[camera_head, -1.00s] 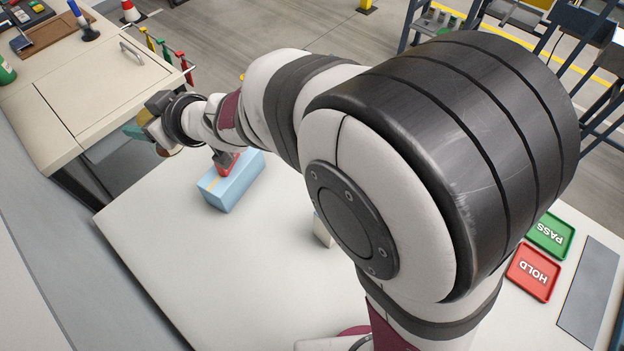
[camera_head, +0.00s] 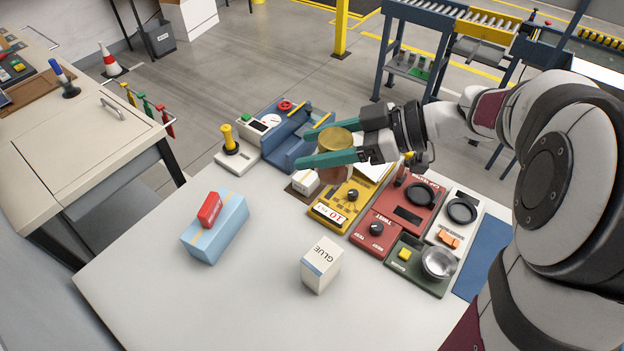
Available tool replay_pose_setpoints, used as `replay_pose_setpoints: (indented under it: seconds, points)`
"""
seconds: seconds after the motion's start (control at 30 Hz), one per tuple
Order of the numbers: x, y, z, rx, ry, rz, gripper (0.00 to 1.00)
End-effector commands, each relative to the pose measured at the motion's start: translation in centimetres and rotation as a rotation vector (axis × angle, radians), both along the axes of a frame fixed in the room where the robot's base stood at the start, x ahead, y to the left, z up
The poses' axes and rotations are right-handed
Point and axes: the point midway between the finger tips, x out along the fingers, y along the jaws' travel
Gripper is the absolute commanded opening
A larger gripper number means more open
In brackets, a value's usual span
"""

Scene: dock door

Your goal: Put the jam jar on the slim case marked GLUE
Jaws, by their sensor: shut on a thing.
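The jam jar (camera_head: 337,141) has a gold lid and a reddish-brown body. My gripper (camera_head: 306,149), with teal fingers, is shut on it and holds it above the back of the bench, over the row of devices. The fingers hide part of the jar. The slim case marked GLUE (camera_head: 321,266) is a small white box with a blue and tan band. It stands on the bench at the front middle, its lettered top bare. The jar is behind it in the picture and apart from it.
A light blue box (camera_head: 222,240) with a red object (camera_head: 210,210) on top stands left of the case. Yellow (camera_head: 345,203), red (camera_head: 384,226) and green (camera_head: 408,268) devices stand to the right. The white bench top (camera_head: 240,305) is clear around the case.

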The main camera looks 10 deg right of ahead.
Motion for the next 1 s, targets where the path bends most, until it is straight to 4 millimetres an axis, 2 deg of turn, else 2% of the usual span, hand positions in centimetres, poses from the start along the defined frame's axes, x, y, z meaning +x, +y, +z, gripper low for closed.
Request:
replay_pose_setpoints:
  seconds: [0.03,0.13,0.3,0.43,0.7,0.77,0.87,1.0]
  points:
    - [-1.4,-1.9,-0.2,0.001,0.000,0.006,0.00]
    - [-4.3,-4.6,-0.6,0.001,-0.001,0.038,0.00]
    - [-7.9,-7.3,-1.0,0.002,-0.002,0.074,0.00]
    - [-9.9,-8.6,-1.2,0.001,-0.001,0.092,0.00]
    - [-10.0,-8.5,-5.5,0.005,0.000,0.096,0.00]
    - [-9.9,-8.4,-6.0,0.003,-0.001,0.097,0.00]
    - [-9.4,-6.8,-7.2,0.005,0.001,0.100,0.00]
    - [-7.9,-2.6,-9.8,0.006,0.003,0.104,0.00]
